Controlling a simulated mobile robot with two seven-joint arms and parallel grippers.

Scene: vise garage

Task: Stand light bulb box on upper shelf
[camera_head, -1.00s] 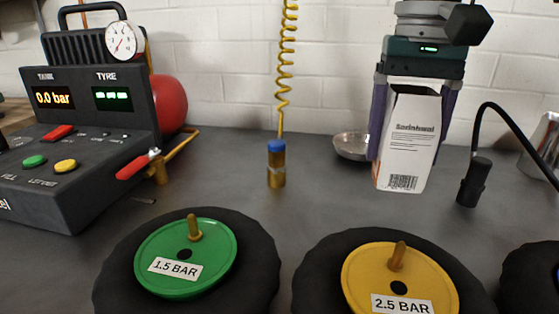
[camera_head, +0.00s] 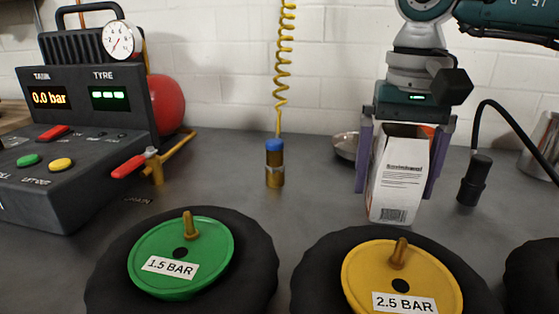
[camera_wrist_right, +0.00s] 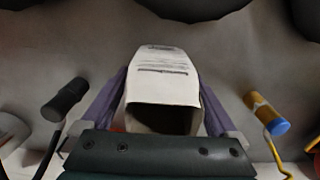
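The light bulb box (camera_head: 397,178) is a white carton with small print and a barcode low on its face. It is upright, leaning slightly, with its lower end near the bench behind the yellow-rimmed tyre. I cannot tell whether it touches the bench. My right gripper (camera_head: 402,185) points down, with its purple fingers on either side of the box, shut on it. In the right wrist view the box (camera_wrist_right: 165,75) lies between the fingers, its dark open end towards the gripper. The upper shelf and my left gripper are not in view.
Tyres with green (camera_head: 205,245) and yellow (camera_head: 365,265) rims lie in front. A black flexible lamp arm (camera_head: 475,180) is close right of the gripper. A metal bowl (camera_head: 345,146) is behind left. A brass fitting (camera_head: 275,165) and inflator unit (camera_head: 75,150) stand left on the bench.

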